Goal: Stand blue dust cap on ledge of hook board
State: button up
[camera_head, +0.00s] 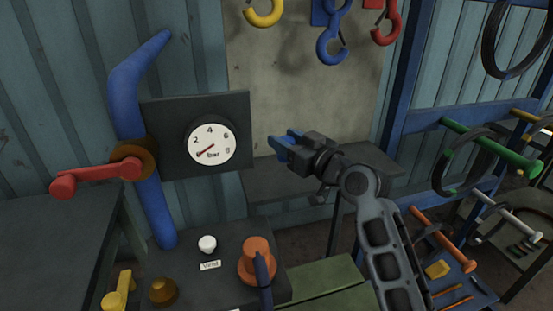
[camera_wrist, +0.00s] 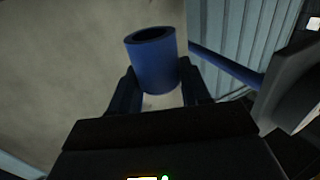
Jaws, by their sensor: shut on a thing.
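The blue dust cap (camera_wrist: 152,60) is a short blue cylinder with a dark round opening at its near-top end. My gripper (camera_wrist: 155,84) is shut on it, one finger on each side. In the head view my gripper (camera_head: 287,144) is in front of the pale hook board (camera_head: 275,85), with blue at its tip; cap and fingers are hard to tell apart there. The grey ledge (camera_head: 270,185) runs along the foot of the board, partly hidden by my arm. Yellow, blue and red hooks (camera_head: 330,48) hang at the board's top.
A blue pipe (camera_head: 130,100) with a red lever (camera_head: 95,178) and a gauge panel (camera_head: 195,110) stand left of the board. A blue rack (camera_head: 400,130) with coloured pegs is at right. An orange knob (camera_head: 257,262) is on the dark box below.

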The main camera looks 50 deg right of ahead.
jog(key=shift+w+a+f, duration=0.85)
jog(key=shift+w+a, duration=0.1)
jog(key=shift+a, duration=0.05)
jog(key=shift+f, duration=2)
jog(key=shift+f, duration=0.2)
jog(key=o, duration=1)
jog(key=shift+r, duration=0.1)
jog(key=shift+r, duration=0.1)
jog(key=shift+b+v, duration=1.2)
jog(key=shift+v, duration=4.8)
